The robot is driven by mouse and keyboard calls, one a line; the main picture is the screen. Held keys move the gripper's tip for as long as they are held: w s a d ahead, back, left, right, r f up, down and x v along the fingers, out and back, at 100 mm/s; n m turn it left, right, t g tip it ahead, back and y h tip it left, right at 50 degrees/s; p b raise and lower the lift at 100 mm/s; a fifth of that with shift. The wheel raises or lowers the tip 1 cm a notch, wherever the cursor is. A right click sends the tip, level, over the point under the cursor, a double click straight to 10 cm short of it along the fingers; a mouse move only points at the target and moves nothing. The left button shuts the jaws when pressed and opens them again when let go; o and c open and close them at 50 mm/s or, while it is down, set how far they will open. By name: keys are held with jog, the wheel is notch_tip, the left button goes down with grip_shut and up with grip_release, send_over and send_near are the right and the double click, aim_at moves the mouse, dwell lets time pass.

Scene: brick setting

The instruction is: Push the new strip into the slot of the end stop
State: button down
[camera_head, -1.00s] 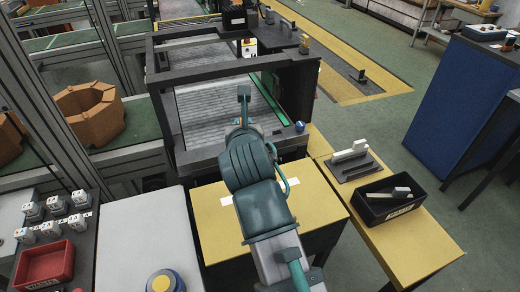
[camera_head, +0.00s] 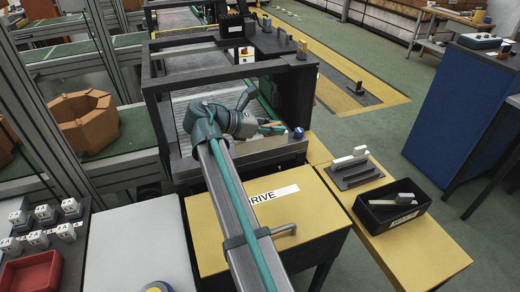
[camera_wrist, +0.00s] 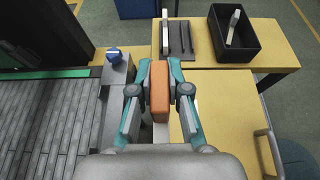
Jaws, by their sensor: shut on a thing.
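My gripper (camera_wrist: 159,88) is shut on an orange-brown brick (camera_wrist: 159,92), held upright between the fingers in the wrist view. In the head view my gripper (camera_head: 270,127) is partly hidden by my wrist, above the near end of the conveyor. The dark bar at the conveyor's end (camera_wrist: 117,78), seemingly the end stop, lies just left of the fingers and carries a blue knob (camera_wrist: 113,53). Its slot cannot be made out. A pale patch (camera_wrist: 160,132) shows below the brick; I cannot tell whether it is a strip.
A white strip-like piece (camera_head: 350,160) stands on a dark grooved holder (camera_head: 361,178) on the yellow table. A black bin (camera_head: 372,212) beside it holds a pale piece (camera_head: 402,199). The dark conveyor frame (camera_head: 160,105) surrounds the rollers. The yellow drive cover (camera_head: 225,245) is in front.

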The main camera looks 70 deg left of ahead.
jog(key=w+a+f, duration=0.1)
jog(key=a+f, duration=0.1)
jog(key=a, duration=0.2)
jog(key=w+a+f+p, duration=0.1)
jog(key=a+f, duration=0.2)
jog(key=a, duration=0.1)
jog(key=w+a+f, duration=0.2)
jog(key=a+f, duration=0.1)
jog(key=a, duration=0.1)
jog(key=shift+f+p, duration=0.1)
jog(key=shift+p, duration=0.3)
jog(key=f, duration=0.1)
jog(key=a+f, duration=0.1)
jog(key=f, duration=0.1)
jog(key=f+p, duration=0.1)
jog(key=f, duration=0.1)
jog(key=shift+w+a+f, duration=0.15)
jog(key=shift+w, duration=0.1)
jog(key=shift+d+r, duration=0.2)
jog(key=shift+a+f, duration=0.1)
jog(key=shift+f, duration=0.05)
jog(key=c, duration=1.1)
grip_release()
jog(key=shift+c, duration=0.2)
